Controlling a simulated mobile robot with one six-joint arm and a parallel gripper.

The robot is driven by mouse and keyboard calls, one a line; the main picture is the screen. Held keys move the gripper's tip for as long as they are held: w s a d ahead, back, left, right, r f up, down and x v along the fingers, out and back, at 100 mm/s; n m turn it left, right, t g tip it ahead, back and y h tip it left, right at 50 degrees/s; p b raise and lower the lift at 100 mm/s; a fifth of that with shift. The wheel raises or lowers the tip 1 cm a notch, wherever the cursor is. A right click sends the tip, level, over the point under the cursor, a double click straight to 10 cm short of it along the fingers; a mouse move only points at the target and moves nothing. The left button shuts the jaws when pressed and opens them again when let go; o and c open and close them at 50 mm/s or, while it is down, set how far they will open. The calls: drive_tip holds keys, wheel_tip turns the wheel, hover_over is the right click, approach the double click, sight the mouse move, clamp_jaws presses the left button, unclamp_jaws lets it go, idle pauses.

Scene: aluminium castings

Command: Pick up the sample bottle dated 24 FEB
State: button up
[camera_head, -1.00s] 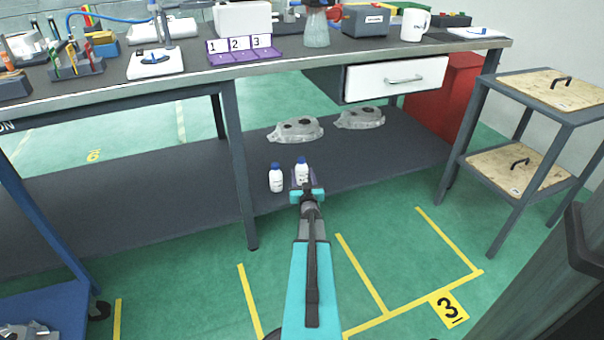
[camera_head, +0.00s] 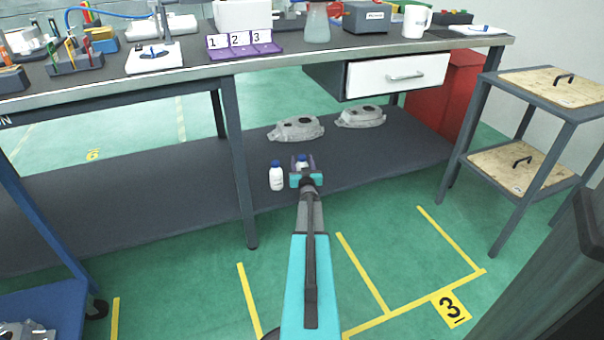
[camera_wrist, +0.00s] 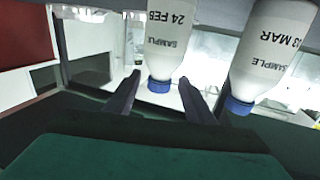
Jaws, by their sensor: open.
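The white sample bottle marked 24 FEB (camera_wrist: 166,38) has a blue cap and appears upside down in the wrist view. In the head view this bottle (camera_head: 302,161) stands on the lower shelf, mostly hidden by my gripper. My gripper (camera_wrist: 160,78) is open, with one finger on each side of the bottle's cap end in the wrist picture; I cannot tell whether they touch it. A similar bottle marked with a MAR date (camera_wrist: 272,45) is beside it, outside the fingers; it is the left bottle (camera_head: 276,176) in the head view.
Two grey castings (camera_head: 296,129) (camera_head: 361,117) lie behind the bottles on the dark shelf (camera_head: 160,185). A bench leg (camera_head: 238,170) stands left of the bottles. The white drawer (camera_head: 396,76) and benchtop hang above. The shelf's left part is bare.

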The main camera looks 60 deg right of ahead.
drive_tip(key=shift+w+d, duration=0.2)
drive_tip(key=shift+d, duration=0.1)
drive_tip(key=b+x, duration=0.2)
drive_tip(key=x, duration=0.3)
drive_tip(key=shift+b, duration=0.3)
idle(0.6)
drive_tip(key=shift+r, duration=0.1)
clamp_jaws()
